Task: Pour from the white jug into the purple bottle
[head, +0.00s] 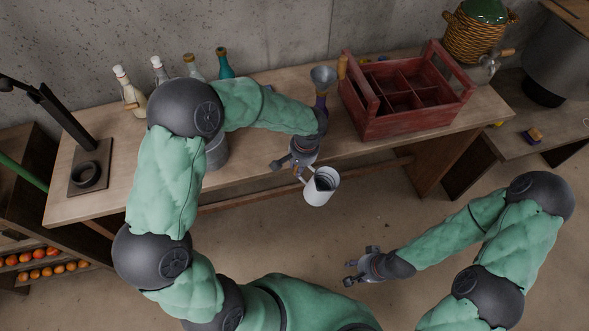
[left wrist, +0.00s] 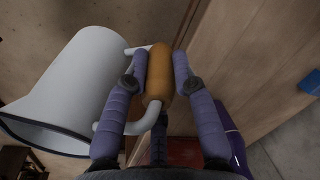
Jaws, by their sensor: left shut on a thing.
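My left gripper (head: 299,174) is shut on the jug's orange handle grip (left wrist: 159,75); the white jug body (left wrist: 68,88) fills the left of the left wrist view. The purple bottle (head: 320,103) stands on the table behind my left wrist, its lower part hidden. A grey funnel (head: 323,75) sits at its top. Purple also shows at the left wrist view's lower right (left wrist: 229,128). My right gripper (head: 357,268) is open and empty, low at the right.
A red divided crate (head: 400,126) stands close right of the purple bottle. Several bottles (head: 224,65) stand at the back left of the table. A wicker-covered jar (head: 474,38) is at the back right. The wooden table (head: 108,195) has bare room at its front left.

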